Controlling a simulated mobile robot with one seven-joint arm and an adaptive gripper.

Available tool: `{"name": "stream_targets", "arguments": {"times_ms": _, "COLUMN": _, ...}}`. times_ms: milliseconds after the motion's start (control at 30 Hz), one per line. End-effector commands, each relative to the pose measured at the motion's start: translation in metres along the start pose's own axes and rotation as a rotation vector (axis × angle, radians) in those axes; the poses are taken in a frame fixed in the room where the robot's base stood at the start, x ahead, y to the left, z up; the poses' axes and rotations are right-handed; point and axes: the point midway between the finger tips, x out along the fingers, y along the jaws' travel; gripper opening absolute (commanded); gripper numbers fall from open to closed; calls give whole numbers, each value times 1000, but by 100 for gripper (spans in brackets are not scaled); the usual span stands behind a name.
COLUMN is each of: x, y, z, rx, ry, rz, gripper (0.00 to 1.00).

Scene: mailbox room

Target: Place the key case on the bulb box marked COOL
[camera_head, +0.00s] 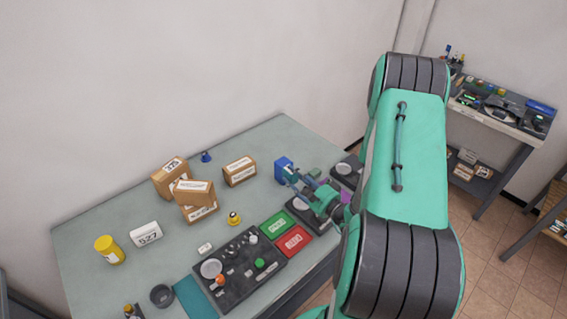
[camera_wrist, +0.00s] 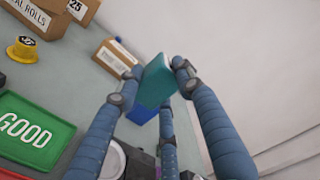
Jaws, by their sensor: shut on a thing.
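My gripper (camera_head: 300,180) is over the right part of the table, its fingers closed on a teal, flat case (camera_wrist: 155,80). This looks like the key case, held tilted between the fingertips in the wrist view (camera_wrist: 153,76). In the head view I cannot clearly make out the case. A blue box (camera_head: 283,168) stands by the gripper; in the wrist view a blue block (camera_wrist: 142,116) shows below and behind the case, partly hidden. I cannot read COOL on any box, so I cannot tell which is the bulb box.
A green tray marked GOOD (camera_wrist: 30,130), a red tray (camera_head: 293,242) and a dark board (camera_head: 240,272) lie in front. A yellow tub (camera_head: 109,250) stands left.

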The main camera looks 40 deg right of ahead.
Motion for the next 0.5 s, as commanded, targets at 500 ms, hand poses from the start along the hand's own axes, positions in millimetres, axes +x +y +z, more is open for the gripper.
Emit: {"name": "stream_targets", "arguments": {"times_ms": 500, "x": 19, "y": 1, "z": -12, "rx": -1, "ry": -1, "rz": -1, "gripper": 0}}
